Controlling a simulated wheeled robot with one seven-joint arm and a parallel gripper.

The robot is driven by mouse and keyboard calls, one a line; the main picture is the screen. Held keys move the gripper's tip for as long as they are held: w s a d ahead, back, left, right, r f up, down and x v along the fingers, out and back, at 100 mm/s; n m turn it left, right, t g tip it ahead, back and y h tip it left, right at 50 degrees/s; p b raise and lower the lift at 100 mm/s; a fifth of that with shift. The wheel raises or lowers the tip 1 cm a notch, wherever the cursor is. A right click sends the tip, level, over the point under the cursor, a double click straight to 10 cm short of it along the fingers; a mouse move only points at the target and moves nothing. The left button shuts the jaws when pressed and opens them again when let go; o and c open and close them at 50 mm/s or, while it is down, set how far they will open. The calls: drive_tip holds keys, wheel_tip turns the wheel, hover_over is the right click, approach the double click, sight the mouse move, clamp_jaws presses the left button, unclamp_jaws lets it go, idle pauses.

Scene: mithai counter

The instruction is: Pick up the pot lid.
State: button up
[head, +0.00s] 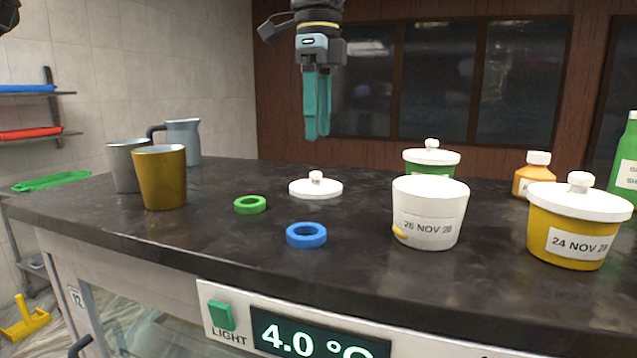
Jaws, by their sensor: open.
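A white round pot lid (316,188) with a small knob lies flat on the dark counter (260,270), near its middle. My gripper (317,138) hangs above the lid with its teal fingers pointing down, open and empty, with a clear gap between the fingertips and the knob. A white pot (429,215) without a lid stands to the right of the lid, with a date label. A green pot (430,170) behind it and a yellow pot (573,238) at the right each wear a white lid.
A green ring (250,205) and a blue ring (306,235) lie in front of the lid. A gold cup (160,180), a grey cup (126,153) and a blue-grey jug (184,142) stand at the left. An orange bottle (528,181) and a green bottle (625,165) stand at the right.

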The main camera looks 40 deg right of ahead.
sight(316, 172)
drive_tip(key=shift+w+f+p, duration=0.2)
drive_tip(key=shift+f+p, duration=0.3)
drive_tip(key=shift+f, duration=1.4)
drive_tip(key=shift+w+f+p, duration=0.15)
drive_tip(key=shift+f+p, duration=0.3)
drive_tip(key=shift+f, duration=1.4)
clamp_jaws()
